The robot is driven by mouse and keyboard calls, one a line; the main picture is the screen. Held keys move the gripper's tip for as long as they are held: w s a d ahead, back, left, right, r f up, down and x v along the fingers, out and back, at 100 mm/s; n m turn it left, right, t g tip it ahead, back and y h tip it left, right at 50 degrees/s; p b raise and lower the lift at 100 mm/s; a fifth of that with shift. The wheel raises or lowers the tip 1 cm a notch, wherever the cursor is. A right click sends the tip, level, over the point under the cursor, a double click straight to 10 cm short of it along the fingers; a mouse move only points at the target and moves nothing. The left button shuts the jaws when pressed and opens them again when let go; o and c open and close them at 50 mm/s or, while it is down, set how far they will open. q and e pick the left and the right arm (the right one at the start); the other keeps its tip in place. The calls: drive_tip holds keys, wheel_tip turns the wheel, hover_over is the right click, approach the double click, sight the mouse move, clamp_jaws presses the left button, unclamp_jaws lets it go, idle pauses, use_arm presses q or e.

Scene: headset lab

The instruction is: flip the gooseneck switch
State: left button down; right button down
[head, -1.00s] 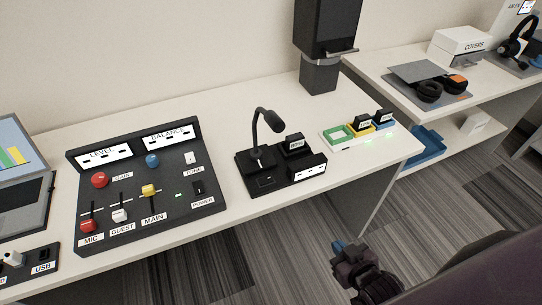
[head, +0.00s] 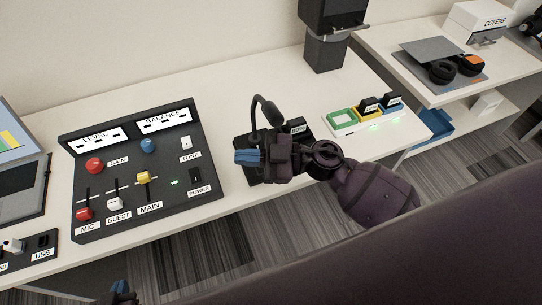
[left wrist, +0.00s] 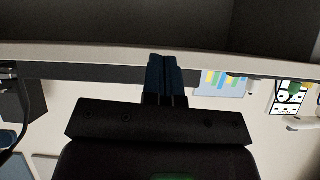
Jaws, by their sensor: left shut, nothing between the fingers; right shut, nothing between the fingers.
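The black gooseneck microphone (head: 264,107) rises from a dark base (head: 242,143) on the white table. My right gripper (head: 246,157), with blue fingertips, is shut and empty. It lies across the front of the base in the head view, below the bent neck, and hides most of the base and its switch area. I cannot tell whether it touches the base. My left gripper (head: 122,287) shows only in part at the bottom edge, in front of the table. In the left wrist view its blue fingers (left wrist: 165,80) are shut with nothing between them.
A mixer panel (head: 140,175) with knobs and sliders stands left of the microphone. A strip with green, yellow and blue slots (head: 342,118) lies to the right. A dark dispenser-like tower (head: 326,50) stands behind. A laptop (head: 22,190) is at far left.

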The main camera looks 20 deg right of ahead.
drive_tip(key=w+d+f+g+h, duration=0.1)
drive_tip(key=w+d+g+h, duration=0.2)
drive_tip(key=d+h, duration=0.2)
drive_tip(key=w+d+f+g+h+p, duration=0.1)
drive_tip(key=d+h, duration=0.4)
drive_tip(key=h, duration=0.5)
drive_tip(key=shift+w+f+g, duration=0.6)
drive_tip(key=shift+w+g, duration=0.5)
drive_tip(key=shift+w, duration=0.15)
drive_tip(key=shift+f, duration=0.1)
